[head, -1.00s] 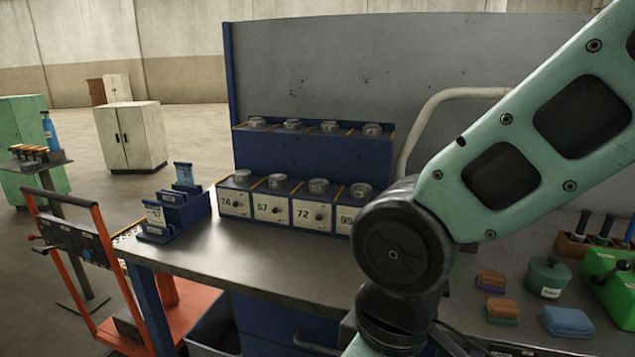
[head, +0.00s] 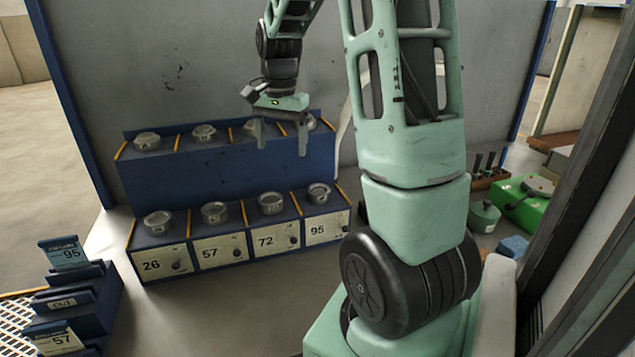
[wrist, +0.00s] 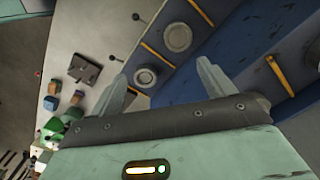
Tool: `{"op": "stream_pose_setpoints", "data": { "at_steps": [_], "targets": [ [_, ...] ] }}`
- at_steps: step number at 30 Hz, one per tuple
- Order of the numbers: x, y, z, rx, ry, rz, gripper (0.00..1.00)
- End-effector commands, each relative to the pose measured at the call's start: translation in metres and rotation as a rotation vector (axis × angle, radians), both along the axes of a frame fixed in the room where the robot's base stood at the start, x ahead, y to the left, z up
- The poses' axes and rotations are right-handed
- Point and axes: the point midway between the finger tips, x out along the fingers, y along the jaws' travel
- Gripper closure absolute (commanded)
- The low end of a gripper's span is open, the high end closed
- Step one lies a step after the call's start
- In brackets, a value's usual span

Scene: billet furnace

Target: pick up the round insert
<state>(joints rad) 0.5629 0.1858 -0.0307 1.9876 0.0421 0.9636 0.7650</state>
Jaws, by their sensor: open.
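Round metal inserts sit in a blue two-tier rack (head: 220,172). The lower row has inserts above labels 26 (head: 157,222), 57 (head: 214,212), 72 (head: 271,203) and 95 (head: 318,193). The upper row holds more, including two at its left (head: 147,140) (head: 203,132); those at its right are partly behind my gripper. I cannot tell which one the task means. My gripper (head: 281,150) is open and empty, fingers pointing down in front of the upper tier's right part. In the wrist view, one insert (wrist: 145,76) shows between the fingers and another (wrist: 177,37) beyond.
A blue card holder (head: 90,305) with cards reading 95 and 57 stands at the front left. A green lidded pot (head: 484,216), a green box (head: 520,203) and a tool rack (head: 487,178) are at the right. A grey panel backs the bench.

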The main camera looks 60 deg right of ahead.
Motion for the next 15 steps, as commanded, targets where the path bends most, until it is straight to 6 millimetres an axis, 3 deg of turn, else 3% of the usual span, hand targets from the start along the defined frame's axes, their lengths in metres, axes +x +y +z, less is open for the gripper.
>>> {"op": "stream_pose_setpoints", "data": {
  "at_steps": [1,3,6,10,15],
  "targets": [
    [-0.012,-0.030,0.011,-0.005,0.006,-0.106,0.19],
    [-0.025,-0.059,0.018,-0.010,0.015,-0.217,0.19],
    [-0.040,-0.083,0.023,-0.015,0.022,-0.316,0.19],
    [-0.046,-0.093,0.016,-0.015,0.028,-0.358,0.19],
    [-0.046,-0.092,-0.016,-0.014,0.030,-0.357,0.19]
  ]
}}
